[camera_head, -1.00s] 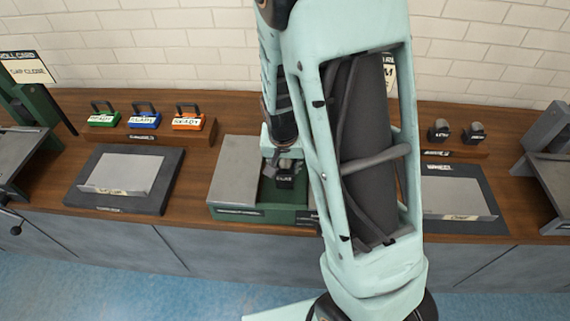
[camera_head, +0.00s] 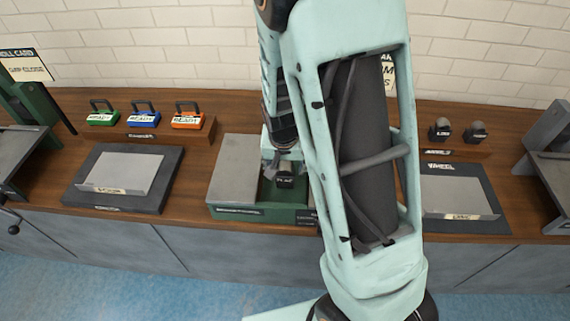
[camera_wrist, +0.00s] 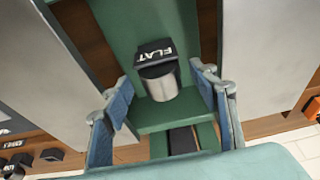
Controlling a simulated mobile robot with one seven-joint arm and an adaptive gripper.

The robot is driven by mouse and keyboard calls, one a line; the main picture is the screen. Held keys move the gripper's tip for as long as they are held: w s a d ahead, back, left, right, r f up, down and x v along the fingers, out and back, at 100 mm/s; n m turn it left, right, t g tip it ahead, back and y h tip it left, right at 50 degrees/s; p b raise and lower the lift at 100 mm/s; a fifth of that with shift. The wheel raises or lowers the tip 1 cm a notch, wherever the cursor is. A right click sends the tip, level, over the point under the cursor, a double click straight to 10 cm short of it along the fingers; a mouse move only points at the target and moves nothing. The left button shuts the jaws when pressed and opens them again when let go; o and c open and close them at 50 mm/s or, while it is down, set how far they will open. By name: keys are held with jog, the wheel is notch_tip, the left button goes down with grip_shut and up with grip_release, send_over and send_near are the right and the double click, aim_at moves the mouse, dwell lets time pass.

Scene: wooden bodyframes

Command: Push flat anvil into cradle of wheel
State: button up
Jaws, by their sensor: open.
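The flat anvil (camera_wrist: 158,75) is a short metal cylinder with a black block marked FLAT. It stands upright on a green ledge in the wheel's green channel (camera_wrist: 122,18), between two grey plates. In the head view the anvil (camera_head: 285,181) shows at the wheel's green base (camera_head: 245,212), just in front of my gripper (camera_head: 281,164). In the wrist view my gripper (camera_wrist: 163,90) is open, with one blue-padded finger on each side of the anvil and visible gaps between. The cradle cannot be made out clearly. My arm hides the wheel's right side in the head view.
A grey-topped dark tray (camera_head: 125,172) lies left of the wheel, and another (camera_head: 455,200) lies right. Two dark pieces (camera_head: 458,131) stand at the back right.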

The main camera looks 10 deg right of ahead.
jog(key=v, duration=1.2)
jog(key=shift+a, duration=0.1)
dwell(0.4)
